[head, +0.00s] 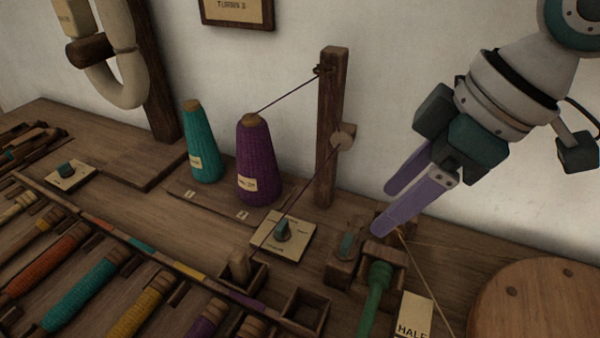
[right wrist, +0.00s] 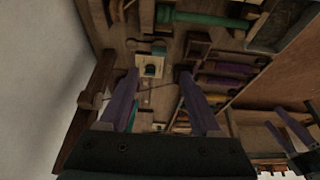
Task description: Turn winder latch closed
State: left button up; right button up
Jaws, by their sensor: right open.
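My right gripper (head: 384,211) comes in from the upper right, open and empty, its two purple fingers pointing down-left. Its fingers (right wrist: 158,74) also show apart in the right wrist view. I cannot tell for certain which part is the winder latch. My left gripper (right wrist: 288,128) shows at the right wrist view's edge, fingers apart.
A wooden post (head: 330,130) guides purple yarn from a purple cone (head: 257,160); a teal cone (head: 202,142) stands beside it. A round wooden disc (head: 545,300) is at the lower right. Several bobbins lie in a tray (head: 305,310) at the front.

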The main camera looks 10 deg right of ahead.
aim_at(347, 240)
jog(key=b+x, duration=0.3)
jog(key=x, duration=0.6)
jog(key=shift+w, duration=0.15)
jog(key=shift+w+a+f+b, duration=0.1)
jog(key=shift+a+f+b, duration=0.05)
jog(key=shift+f+b, duration=0.2)
jog(key=shift+c, duration=0.2)
jog(key=c, duration=0.9)
grip_shut()
